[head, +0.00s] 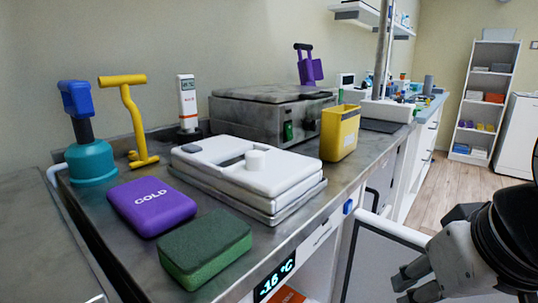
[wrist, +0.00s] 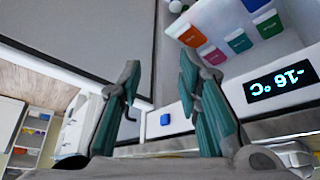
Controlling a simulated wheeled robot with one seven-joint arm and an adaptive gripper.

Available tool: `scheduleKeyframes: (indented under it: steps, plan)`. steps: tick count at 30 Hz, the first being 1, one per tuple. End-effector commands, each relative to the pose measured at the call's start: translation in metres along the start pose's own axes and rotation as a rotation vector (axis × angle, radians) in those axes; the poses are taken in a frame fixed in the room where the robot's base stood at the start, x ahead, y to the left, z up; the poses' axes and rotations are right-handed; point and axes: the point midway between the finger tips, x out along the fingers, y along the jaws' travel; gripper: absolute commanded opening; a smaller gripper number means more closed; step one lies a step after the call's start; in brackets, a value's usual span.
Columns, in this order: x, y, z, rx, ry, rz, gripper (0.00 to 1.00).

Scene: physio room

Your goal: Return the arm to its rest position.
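My gripper (head: 402,287) is at the lower right of the head view, in front of the counter and out over the floor side. My arm reaches in from the right edge, partly cut off by the frame. In the wrist view my gripper (wrist: 158,75) shows two teal-lined fingers standing apart. Nothing is between them, so it is open and empty. It touches nothing that I can see.
The steel counter (head: 262,248) holds a purple COLD pack (head: 151,205), a green sponge-like block (head: 205,247), a white lidded box (head: 240,170) and a yellow bin (head: 340,132). A "-16 °C" display (wrist: 277,84) is on the counter front. Wooden floor (head: 455,190) is clear beyond.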

Motion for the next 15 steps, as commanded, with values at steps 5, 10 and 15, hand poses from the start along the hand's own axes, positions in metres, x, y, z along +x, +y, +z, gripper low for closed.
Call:
scheduleKeyframes:
  steps: [5, 10, 15]
  plan:
    - [0.001, -0.002, 0.047, 0.031, -0.148, -0.007, 0.31]
    - [-0.006, -0.003, 0.096, 0.043, -0.335, -0.003, 0.31]
    - [-0.023, -0.003, 0.127, 0.052, -0.477, 0.001, 0.31]
